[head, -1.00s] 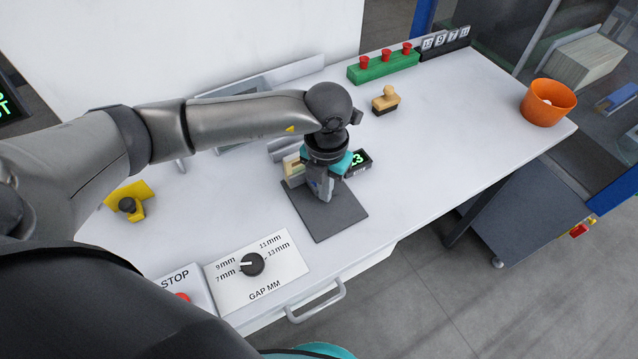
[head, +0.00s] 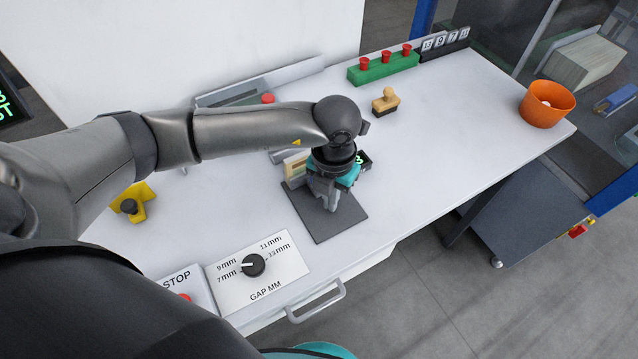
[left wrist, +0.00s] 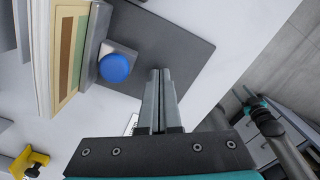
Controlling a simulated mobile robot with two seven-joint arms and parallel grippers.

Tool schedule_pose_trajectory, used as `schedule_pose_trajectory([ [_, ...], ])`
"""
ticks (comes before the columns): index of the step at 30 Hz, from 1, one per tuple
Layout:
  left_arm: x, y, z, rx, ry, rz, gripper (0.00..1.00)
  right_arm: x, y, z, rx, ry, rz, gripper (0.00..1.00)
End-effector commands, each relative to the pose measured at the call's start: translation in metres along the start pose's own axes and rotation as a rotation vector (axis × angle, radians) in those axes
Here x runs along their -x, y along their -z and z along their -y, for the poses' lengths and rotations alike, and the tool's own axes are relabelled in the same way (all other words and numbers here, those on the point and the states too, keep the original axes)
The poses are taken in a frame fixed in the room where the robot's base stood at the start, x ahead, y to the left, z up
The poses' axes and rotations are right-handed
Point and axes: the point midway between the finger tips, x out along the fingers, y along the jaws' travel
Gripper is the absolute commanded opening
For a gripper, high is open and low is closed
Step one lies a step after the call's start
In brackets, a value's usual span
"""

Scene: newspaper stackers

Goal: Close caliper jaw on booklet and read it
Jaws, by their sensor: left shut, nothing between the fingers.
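The booklet (left wrist: 66,60) shows tan and green edges and stands against a grey caliper jaw in the left wrist view; its pale edge also shows in the head view (head: 294,170). A round blue knob (left wrist: 115,68) sits on the jaw's grey block. My left gripper (left wrist: 159,98) is shut and empty, its fingers over the dark grey mat (left wrist: 190,48), apart from the knob. In the head view my left gripper (head: 326,203) partly hides the caliper and its green-digit display (head: 365,161).
A gap dial panel (head: 290,262) and a STOP box (head: 188,280) sit at the front. A yellow bracket (head: 133,201) stands at left. The table's right half is mostly clear.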

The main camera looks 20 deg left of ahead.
Motion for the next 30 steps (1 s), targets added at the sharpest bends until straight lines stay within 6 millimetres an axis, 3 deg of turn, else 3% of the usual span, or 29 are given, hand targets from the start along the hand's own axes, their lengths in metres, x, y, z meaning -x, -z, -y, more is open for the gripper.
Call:
schedule_pose_trajectory([
  [8, 0.004, 0.003, 0.006, -0.001, 0.002, 0.000, 0.00, 0.004, 0.000, 0.000, 0.000, 0.000, 0.000, 0.50],
  [30, 0.061, 0.003, 0.005, -0.001, 0.002, 0.001, 0.00, 0.049, 0.004, -0.001, 0.000, 0.000, 0.000, 0.50],
])
